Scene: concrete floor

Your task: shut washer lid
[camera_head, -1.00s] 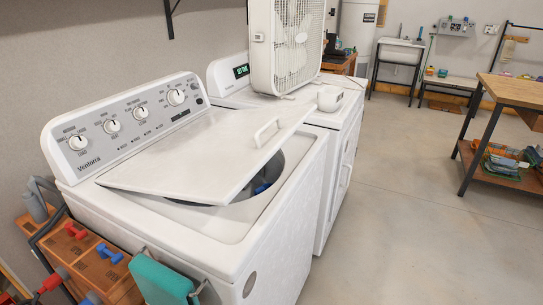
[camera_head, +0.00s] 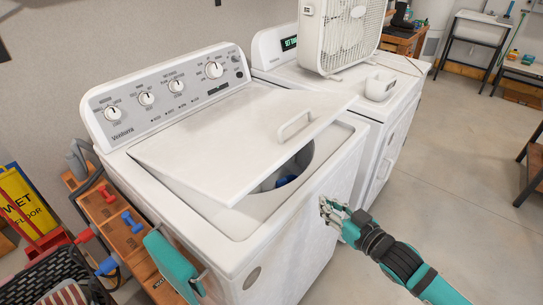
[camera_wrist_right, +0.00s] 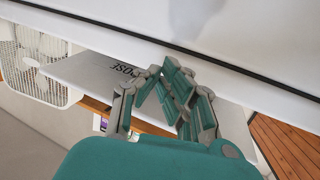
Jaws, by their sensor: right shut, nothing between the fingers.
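The white washer (camera_head: 215,260) stands at centre-left in the head view. Its flat white lid (camera_head: 235,140) is partly open, hinged at the back below the control panel and tilted up over the tub opening (camera_head: 295,168). A white loop handle (camera_head: 296,124) is on the lid's front right part. Something blue shows inside the tub. My right gripper (camera_head: 328,210) is shut and empty beside the washer's front face, below the lid's front edge. In the wrist view its teal fingers (camera_wrist_right: 165,85) are close to white panels. Whether they touch the washer is unclear.
A second white appliance (camera_head: 385,125) adjoins the washer, with a box fan (camera_head: 340,35) on top. Floor (camera_head: 440,180) to the right is open.

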